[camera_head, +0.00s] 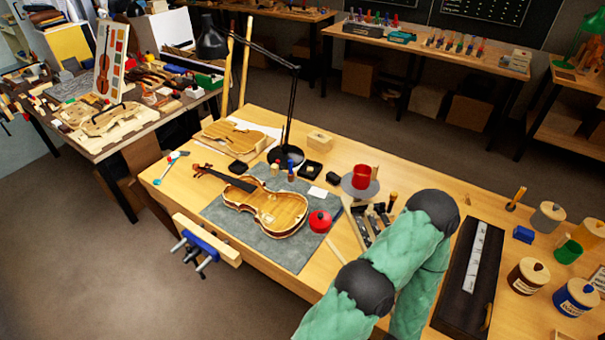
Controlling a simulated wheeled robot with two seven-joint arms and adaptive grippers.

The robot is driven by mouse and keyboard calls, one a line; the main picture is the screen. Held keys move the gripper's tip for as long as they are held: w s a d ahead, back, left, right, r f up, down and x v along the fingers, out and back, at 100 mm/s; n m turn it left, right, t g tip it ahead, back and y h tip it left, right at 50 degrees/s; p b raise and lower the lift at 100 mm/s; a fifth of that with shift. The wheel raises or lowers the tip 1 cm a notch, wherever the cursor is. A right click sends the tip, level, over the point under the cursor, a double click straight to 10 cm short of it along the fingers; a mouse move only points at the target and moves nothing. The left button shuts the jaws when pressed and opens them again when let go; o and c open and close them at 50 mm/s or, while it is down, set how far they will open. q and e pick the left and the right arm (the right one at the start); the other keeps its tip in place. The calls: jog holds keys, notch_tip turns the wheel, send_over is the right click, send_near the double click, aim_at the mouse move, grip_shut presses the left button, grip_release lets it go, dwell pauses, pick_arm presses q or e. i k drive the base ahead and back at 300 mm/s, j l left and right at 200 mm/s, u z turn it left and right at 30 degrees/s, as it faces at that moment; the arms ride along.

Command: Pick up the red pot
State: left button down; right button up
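A round red pot (320,221) with a small dark knob on top sits at the right edge of the grey mat, beside the violin. A second red vessel, a cup-like red container (361,177), stands on a grey disc a little farther back and right. I cannot tell for sure which one the task calls the red pot. Both stand clear, with nothing gripping them. One of my arms, green with black joints, rises from the bottom edge to the right of the round pot. Neither of my grippers is visible.
A violin (268,204) lies on the grey mat (232,221). A black lamp (286,154) stands behind it. Several tools lie right of the mat, near my arm. A long dark case (461,290) and several lidded jars (527,277) are farther right. A vise (207,241) is at the front edge.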

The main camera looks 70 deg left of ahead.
aim_at(365, 174)
jog(key=j+u, duration=0.1)
jog(key=u, duration=1.95)
